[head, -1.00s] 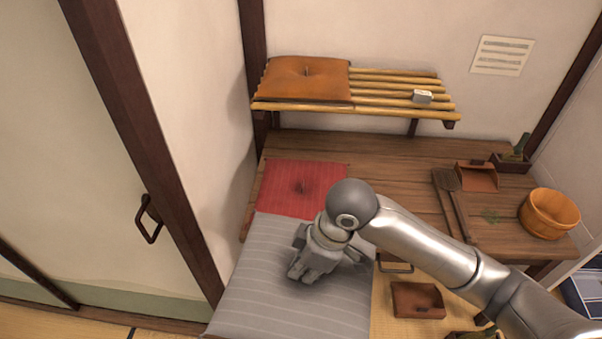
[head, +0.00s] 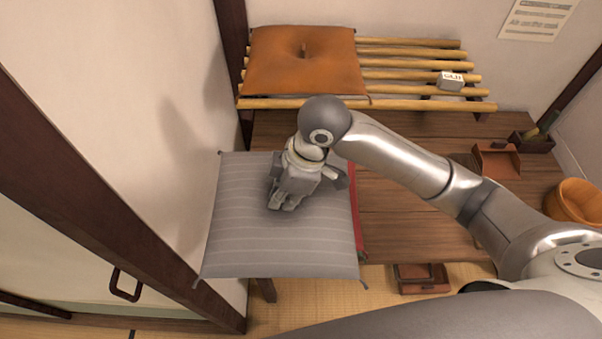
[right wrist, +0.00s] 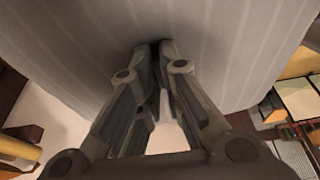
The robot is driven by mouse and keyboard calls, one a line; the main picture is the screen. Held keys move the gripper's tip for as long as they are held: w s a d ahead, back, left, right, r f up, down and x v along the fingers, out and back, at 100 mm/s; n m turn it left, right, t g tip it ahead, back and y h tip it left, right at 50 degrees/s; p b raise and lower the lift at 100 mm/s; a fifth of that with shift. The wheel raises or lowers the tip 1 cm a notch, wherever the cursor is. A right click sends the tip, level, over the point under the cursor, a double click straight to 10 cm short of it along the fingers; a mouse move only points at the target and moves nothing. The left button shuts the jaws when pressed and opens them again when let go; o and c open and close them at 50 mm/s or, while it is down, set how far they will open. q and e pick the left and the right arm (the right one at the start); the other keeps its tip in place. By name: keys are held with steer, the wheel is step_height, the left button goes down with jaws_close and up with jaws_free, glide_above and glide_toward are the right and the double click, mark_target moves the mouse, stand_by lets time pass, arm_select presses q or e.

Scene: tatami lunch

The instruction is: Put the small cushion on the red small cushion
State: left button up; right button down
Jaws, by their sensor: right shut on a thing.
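The small cushion is grey with pale stripes (head: 300,250). It is at the left end of the wooden bench in the head view and fills the upper part of the right wrist view (right wrist: 220,40). My right gripper (head: 283,203) is shut on it near its middle. The red small cushion (head: 357,212) shows only as a thin strip along the grey cushion's right edge. The rest of it is hidden under or behind the grey cushion. I cannot tell whether the two touch. My left gripper is not in view.
An orange cushion (head: 300,62) lies on the bamboo shelf (head: 415,65) above, with a small white box (head: 452,80). A dustpan (head: 497,160) and a wooden tub (head: 575,205) stand further right. A wall is close on the left.

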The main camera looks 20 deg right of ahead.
steer(key=w+d, duration=0.1)
steer(key=w+d+f+p, duration=0.1)
steer(key=w+d, duration=0.1)
steer(key=shift+f, duration=0.25)
steer(key=w+d, duration=0.1)
steer(key=w+d+f+p, duration=0.1)
steer(key=shift+w+f, duration=0.25)
steer(key=shift+w, duration=0.1)
steer(key=w+d+f+p, duration=0.1)
steer(key=f, duration=0.2)
steer(key=w+d+f+p, duration=0.1)
steer(key=w+f, duration=0.1)
steer(key=f, duration=0.1)
steer(key=w+d+f+p, duration=0.1)
steer(key=f, duration=0.1)
steer(key=shift+w+d+f, duration=0.25)
steer(key=shift+w+f, duration=0.1)
steer(key=shift+f, duration=0.45)
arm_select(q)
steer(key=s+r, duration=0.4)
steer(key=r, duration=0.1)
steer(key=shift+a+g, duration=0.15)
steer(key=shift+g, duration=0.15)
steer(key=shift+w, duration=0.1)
arm_select(e)
steer(key=shift+f, duration=0.1)
